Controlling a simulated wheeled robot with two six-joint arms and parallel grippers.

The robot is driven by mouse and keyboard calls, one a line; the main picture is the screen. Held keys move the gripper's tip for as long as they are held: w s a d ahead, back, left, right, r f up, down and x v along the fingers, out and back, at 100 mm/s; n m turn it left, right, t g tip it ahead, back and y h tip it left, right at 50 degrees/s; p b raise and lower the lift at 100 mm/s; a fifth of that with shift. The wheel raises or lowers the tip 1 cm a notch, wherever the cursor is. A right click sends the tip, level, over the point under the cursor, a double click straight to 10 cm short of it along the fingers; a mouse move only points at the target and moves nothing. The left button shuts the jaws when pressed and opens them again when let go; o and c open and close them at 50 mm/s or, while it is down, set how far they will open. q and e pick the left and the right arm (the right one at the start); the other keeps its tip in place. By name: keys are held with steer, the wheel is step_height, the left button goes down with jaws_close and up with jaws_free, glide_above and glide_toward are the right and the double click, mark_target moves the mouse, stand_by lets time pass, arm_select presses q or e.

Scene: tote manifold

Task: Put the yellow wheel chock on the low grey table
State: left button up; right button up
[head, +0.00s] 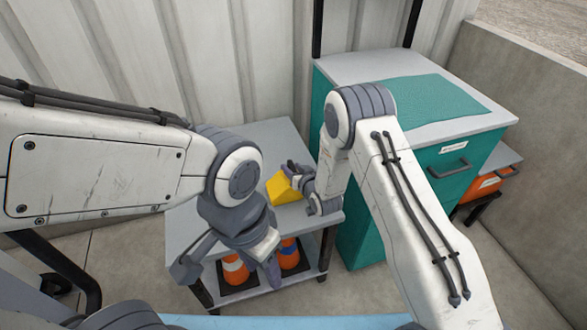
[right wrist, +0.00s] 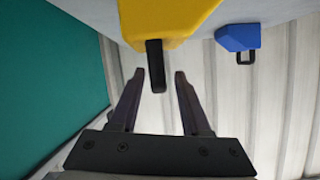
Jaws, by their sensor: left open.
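The yellow wheel chock (head: 283,190) appears to rest on the low grey table (head: 190,237), near its right edge. In the right wrist view the chock (right wrist: 170,18) shows its black handle (right wrist: 155,66). My right gripper (head: 302,190) is at the chock's right side. Its fingers (right wrist: 158,76) are apart, one on each side of the handle's end, with gaps visible. My left gripper (head: 227,268) is open and empty, in front of the table's near side. My left arm hides part of the tabletop.
A blue chock (right wrist: 238,38) stands beside the yellow one. Orange cones (head: 235,268) stand on the table's lower shelf. A taller teal cabinet (head: 365,225) with a teal mat (head: 420,100) is at right, before an orange bin (head: 487,185). A corrugated wall (head: 200,60) closes the back.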

steer(key=shift+s, duration=0.1)
steer(key=s+d+r+n+g+h, duration=0.1)
steer(key=s+r+g, duration=0.3)
steer(key=s, duration=0.9)
steer(key=s+d+r+n+g+h, duration=0.2)
steer(key=s+r+g, duration=0.2)
steer(key=s+r, duration=0.5)
steer(key=s+d+r+n+g+h, duration=0.1)
steer(key=s+r+g, duration=0.3)
steer(key=s, duration=1.5)
step_height(320, 180, up, 4)
steer(key=shift+s+d+f+n+g+p, duration=0.15)
steer(key=shift+d+f+n+g+p, duration=0.15)
steer(key=shift+n, duration=0.3)
steer(key=shift+r, duration=0.1)
step_height(320, 180, up, 15)
steer(key=p, duration=1.5)
